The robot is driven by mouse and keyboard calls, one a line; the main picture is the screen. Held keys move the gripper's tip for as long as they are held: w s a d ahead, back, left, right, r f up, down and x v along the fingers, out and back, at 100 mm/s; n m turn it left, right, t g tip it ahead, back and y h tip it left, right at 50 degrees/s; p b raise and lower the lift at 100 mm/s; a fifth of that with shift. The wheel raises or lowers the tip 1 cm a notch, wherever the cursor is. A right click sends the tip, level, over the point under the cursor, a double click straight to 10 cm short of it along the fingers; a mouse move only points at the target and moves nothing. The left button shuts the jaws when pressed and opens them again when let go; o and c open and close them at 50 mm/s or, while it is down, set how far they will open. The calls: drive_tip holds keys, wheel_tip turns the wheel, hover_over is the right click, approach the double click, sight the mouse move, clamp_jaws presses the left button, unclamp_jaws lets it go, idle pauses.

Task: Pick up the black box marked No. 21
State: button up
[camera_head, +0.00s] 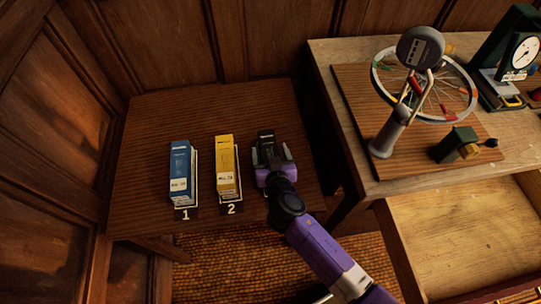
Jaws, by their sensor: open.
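A black box (266,138) stands on the dark wooden table (135,130), to the right of a yellow box. My gripper (270,157) is open at the near side of the black box, with a finger on each side of its lower part. Whether the fingers touch it cannot be told. The gripper and wrist hide the box's front and any number on it.
A blue box (180,165) marked 1 and a yellow box (225,160) marked 2 stand to the left. A lighter bench (360,170) with a wheel stand (390,130) and an open drawer (460,235) is at the right. Wooden panels enclose the left and back.

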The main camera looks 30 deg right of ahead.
drive_tip(key=c, duration=1.6)
clamp_jaws()
drive_tip(key=shift+r, duration=0.15)
